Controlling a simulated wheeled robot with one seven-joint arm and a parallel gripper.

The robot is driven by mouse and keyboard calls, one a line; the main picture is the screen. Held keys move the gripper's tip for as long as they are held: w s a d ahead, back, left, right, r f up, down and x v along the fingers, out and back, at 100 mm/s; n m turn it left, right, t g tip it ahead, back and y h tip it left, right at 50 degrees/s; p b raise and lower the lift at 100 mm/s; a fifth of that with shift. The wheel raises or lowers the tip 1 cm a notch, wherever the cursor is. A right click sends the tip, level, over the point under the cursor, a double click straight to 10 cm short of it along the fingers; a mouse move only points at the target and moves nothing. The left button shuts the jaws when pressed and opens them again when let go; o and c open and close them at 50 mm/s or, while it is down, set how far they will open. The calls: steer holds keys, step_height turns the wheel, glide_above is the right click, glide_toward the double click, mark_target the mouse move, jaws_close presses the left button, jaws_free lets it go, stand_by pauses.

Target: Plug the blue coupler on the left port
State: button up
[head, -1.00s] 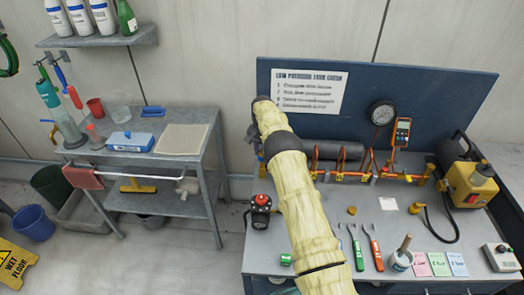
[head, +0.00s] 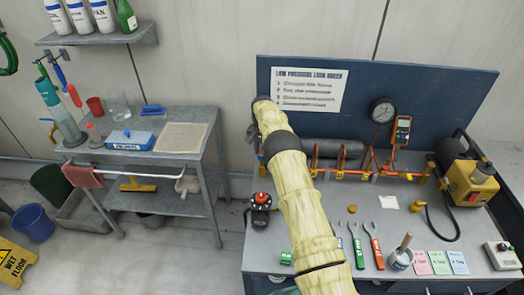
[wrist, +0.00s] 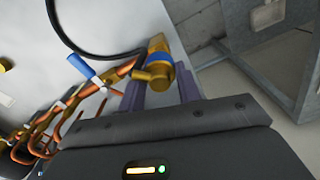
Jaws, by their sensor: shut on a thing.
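In the wrist view a brass coupler with a blue band (wrist: 160,58) sits between the two purple fingers of my gripper (wrist: 160,85), which is shut on it. A brass stub (wrist: 141,75) lies at the coupler's left side; I cannot tell whether it joins the coupler. The copper manifold (wrist: 62,112) with a blue valve handle (wrist: 82,66) runs up to near the coupler. In the head view the manifold (head: 352,173) stands on the bench, and my arm covers its left end, the left port, my gripper and the coupler.
A black hose (wrist: 70,38) curves above the coupler in the wrist view. A grey side table (head: 165,155) stands left.

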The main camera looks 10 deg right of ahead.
steer(key=shift+s+f, duration=0.1)
steer(key=shift+f, duration=0.1)
steer(key=o, duration=1.1)
steer(key=shift+r, duration=0.15)
step_height(320, 180, up, 17)
steer(key=shift+r+p, duration=0.1)
steer(key=shift+p, duration=0.85)
